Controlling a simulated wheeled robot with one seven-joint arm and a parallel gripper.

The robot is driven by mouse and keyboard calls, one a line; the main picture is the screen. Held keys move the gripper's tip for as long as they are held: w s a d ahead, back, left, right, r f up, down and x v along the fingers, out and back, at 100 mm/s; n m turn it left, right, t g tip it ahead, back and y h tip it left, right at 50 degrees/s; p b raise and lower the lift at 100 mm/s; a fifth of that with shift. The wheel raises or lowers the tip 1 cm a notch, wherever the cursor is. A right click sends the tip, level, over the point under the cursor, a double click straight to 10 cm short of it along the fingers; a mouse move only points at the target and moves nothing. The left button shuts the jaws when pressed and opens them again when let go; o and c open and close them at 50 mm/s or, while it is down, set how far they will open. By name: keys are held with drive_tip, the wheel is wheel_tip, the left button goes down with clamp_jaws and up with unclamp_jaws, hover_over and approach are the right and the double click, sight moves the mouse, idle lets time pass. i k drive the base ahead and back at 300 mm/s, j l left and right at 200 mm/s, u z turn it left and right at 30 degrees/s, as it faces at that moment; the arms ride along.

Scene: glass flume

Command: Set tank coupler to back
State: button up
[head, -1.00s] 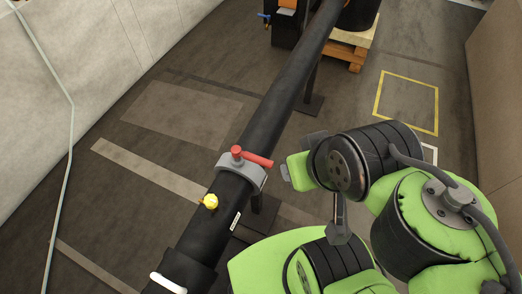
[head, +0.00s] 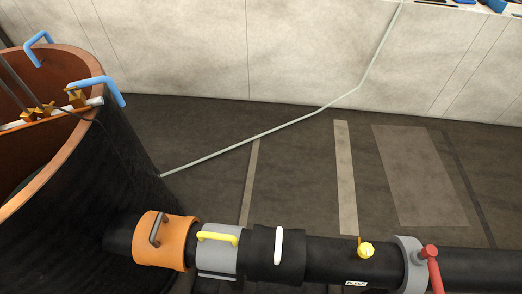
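A black pipe (head: 330,259) leaves the side of a large dark tank (head: 110,150) with an orange-brown rim. Nearest the tank, an orange collar (head: 176,252) carries a dark grey handle. Touching it on the right is a grey sleeve (head: 226,259) with a yellow handle (head: 218,236) lying along the pipe. Then comes a wider black sleeve (head: 262,258) with a white handle (head: 279,245) lying across the pipe. No label shows which of these is the tank coupler. My gripper is not in view.
Farther right on the pipe are a yellow knob (head: 366,250) and a grey clamp (head: 411,264) with a red lever (head: 431,262). Blue hooks (head: 98,87) hang over the tank rim.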

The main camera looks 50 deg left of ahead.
sight(159, 239)
drive_tip(key=i+j+u, duration=0.1)
drive_tip(key=u, duration=4.35)
drive_tip(key=i+j+z, duration=0.15)
drive_tip(key=i, duration=0.25)
drive_tip(key=i+z, duration=0.15)
drive_tip(key=i, duration=0.3)
